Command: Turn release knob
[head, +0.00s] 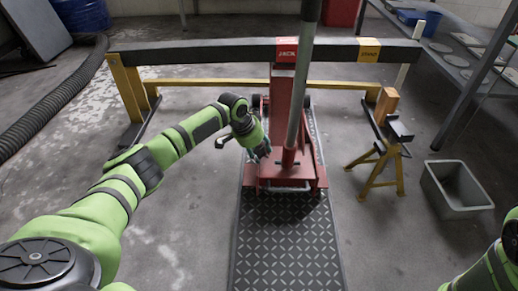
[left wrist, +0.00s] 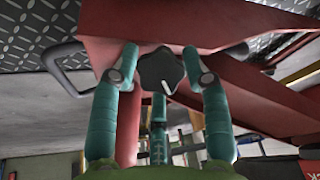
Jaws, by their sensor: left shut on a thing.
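The dark, lobed release knob (left wrist: 160,72) shows in the left wrist view, on the red jack, with a small white mark on its lower edge. My left gripper (left wrist: 159,58) has its teal fingers on either side of the knob and is shut on it. In the head view, my left gripper (head: 262,152) is at the left side of the red floor jack (head: 284,110), low by the base of its upright handle (head: 300,75). The knob is hidden there. My right arm enters at the lower right; its gripper is out of view.
A dark crossbeam (head: 200,52) on yellow supports spans behind the jack. A yellow stand (head: 378,168) and a grey bin (head: 456,188) are on the right. A diamond-plate mat (head: 285,245) lies in front. A black corrugated hose (head: 45,115) lies at left.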

